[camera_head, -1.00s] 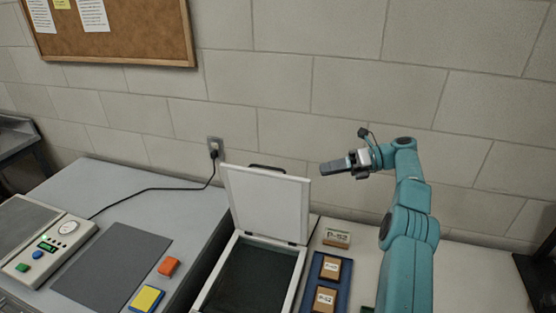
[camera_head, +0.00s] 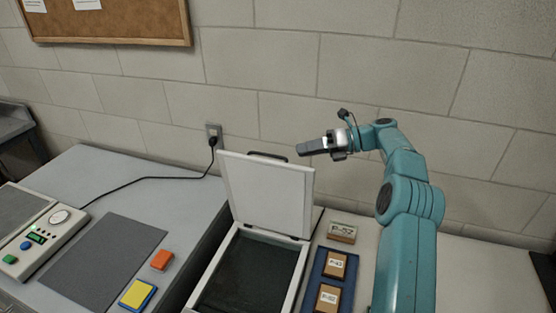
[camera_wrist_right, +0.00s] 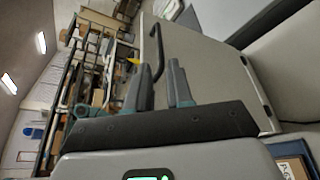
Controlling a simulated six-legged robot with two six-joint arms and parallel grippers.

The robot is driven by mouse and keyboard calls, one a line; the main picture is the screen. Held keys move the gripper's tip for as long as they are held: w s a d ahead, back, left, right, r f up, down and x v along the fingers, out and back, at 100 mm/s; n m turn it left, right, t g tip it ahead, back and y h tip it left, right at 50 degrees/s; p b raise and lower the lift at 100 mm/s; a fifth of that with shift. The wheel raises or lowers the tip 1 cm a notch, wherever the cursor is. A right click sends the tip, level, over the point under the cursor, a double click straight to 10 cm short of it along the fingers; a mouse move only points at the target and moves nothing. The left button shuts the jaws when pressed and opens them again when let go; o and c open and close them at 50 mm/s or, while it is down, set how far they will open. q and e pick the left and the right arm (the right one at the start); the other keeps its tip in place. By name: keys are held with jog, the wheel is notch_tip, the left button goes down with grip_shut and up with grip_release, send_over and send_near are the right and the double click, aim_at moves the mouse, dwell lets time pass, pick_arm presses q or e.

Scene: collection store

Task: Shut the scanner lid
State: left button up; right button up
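The scanner (camera_head: 202,293) has its pale lid (camera_head: 265,193) standing up, with the dark glass bed (camera_head: 250,270) uncovered. A dark handle (camera_head: 268,156) is on the lid's top edge. My right gripper (camera_head: 304,149) is level with the lid's top edge, just right of the handle and apparently apart from it. In the right wrist view, a gap shows between the fingers of the right gripper (camera_wrist_right: 162,85), and the handle (camera_wrist_right: 157,48) lies just beyond their tips, in front of the lid (camera_wrist_right: 210,75). My left gripper is not in view.
To the left are a grey mat (camera_head: 95,262), an orange block (camera_head: 161,259), a yellow-and-blue block (camera_head: 137,295) and a scale (camera_head: 35,240). A block wall stands behind.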

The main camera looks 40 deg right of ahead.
jog(key=x, duration=0.9)
jog(key=shift+p, duration=0.4)
jog(key=shift+s, duration=0.15)
grip_shut()
